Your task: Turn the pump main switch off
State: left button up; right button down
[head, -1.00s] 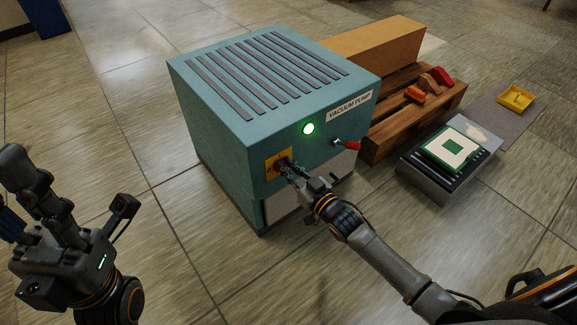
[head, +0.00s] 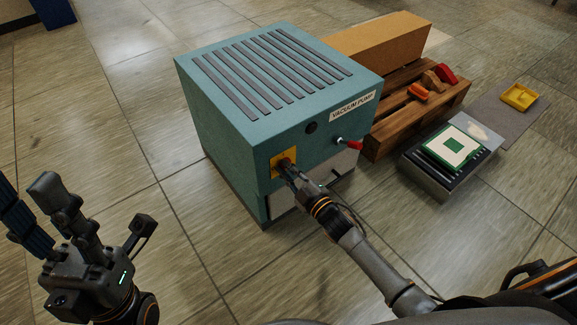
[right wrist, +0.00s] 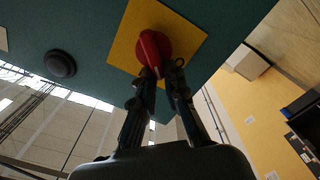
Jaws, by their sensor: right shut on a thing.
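The teal vacuum pump (head: 225,140) stands on the floor in the head view. Its main switch is a red rotary knob (right wrist: 151,48) on a yellow plate (right wrist: 186,40), seen in the right wrist view. In the head view the yellow plate (head: 276,163) is on the pump's front, and the knob is mostly hidden by my right gripper (head: 288,168). My right gripper is shut on the red knob, its fingers on either side of the handle. The round indicator lamp (head: 311,127) is dark; it also shows in the right wrist view (right wrist: 60,64). My left gripper (head: 28,190) is open and empty, away from the pump.
A red-handled lever (head: 350,143) sticks out of the pump's front, right of the switch. A wooden pallet (head: 385,143) with a cardboard box (head: 375,45) stands beside the pump. A grey stand with a green-and-white item (head: 455,146) is farther right. Floor at left is clear.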

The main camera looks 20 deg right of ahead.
jog(key=n, duration=0.3)
jog(key=shift+w+a+n, duration=0.1)
jog(key=shift+a+n, duration=0.2)
jog(key=shift+n, duration=0.1)
jog(key=n, duration=0.2)
jog(key=f+n+b, duration=0.1)
jog(key=n, duration=0.1)
jog(key=shift+a, duration=0.1)
jog(key=shift+n+b, duration=0.3)
jog(key=c, duration=1.4)
grip_release()
jog(key=shift+a+f, duration=0.1)
jog(key=shift+f, duration=0.05)
